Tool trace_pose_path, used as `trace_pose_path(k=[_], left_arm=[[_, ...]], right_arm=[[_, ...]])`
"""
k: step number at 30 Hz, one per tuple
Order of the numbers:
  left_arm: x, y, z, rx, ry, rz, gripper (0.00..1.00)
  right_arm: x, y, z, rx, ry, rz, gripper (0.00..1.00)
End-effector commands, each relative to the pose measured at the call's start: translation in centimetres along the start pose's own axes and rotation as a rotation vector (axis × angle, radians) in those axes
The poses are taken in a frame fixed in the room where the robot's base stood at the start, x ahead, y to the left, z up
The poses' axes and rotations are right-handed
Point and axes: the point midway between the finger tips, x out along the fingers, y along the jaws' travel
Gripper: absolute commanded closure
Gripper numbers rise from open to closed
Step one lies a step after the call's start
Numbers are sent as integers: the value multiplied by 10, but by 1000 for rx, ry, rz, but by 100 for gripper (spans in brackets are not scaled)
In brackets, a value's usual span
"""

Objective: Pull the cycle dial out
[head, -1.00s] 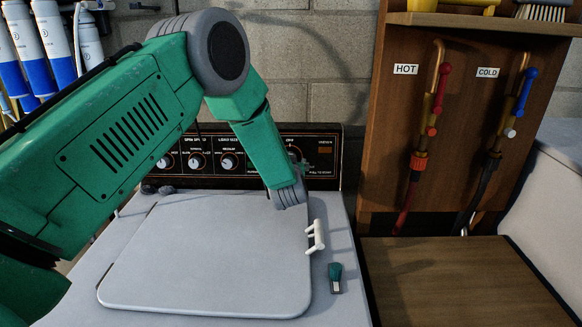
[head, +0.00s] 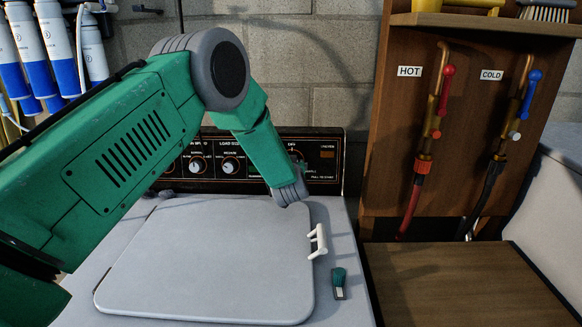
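The washer's dark control panel (head: 325,160) stands behind the white lid. The cycle dial sits at its right part, beside the "PULL TO START" lettering; it is mostly hidden behind my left arm, and only a small part near the arm's edge may show. My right gripper is not in view.
Smaller knobs (head: 230,165) sit left on the panel. The closed lid (head: 215,260) has a white handle (head: 318,241). Hot and cold taps (head: 437,105) hang on a wooden board. Blue-white filter cylinders (head: 60,45) are at upper left.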

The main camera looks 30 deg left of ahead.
Motion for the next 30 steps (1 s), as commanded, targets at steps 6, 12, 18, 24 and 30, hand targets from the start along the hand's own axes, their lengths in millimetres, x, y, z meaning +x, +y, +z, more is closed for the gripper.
trace_pose_path(k=[6, 12, 18, 24, 30], left_arm=[[-1, -1, -1, 0, 1, -2, 92], [-6, -1, 0, 0, 0, -1, 92], [-11, -1, 0, 1, -1, -1, 92], [-11, -1, 0, 0, 0, -1, 39], [-11, -1, 0, 0, 0, -2, 39]], right_arm=[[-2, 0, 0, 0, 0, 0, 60], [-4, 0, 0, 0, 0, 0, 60], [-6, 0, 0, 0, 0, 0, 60], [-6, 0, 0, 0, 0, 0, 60], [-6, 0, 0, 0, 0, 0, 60]])
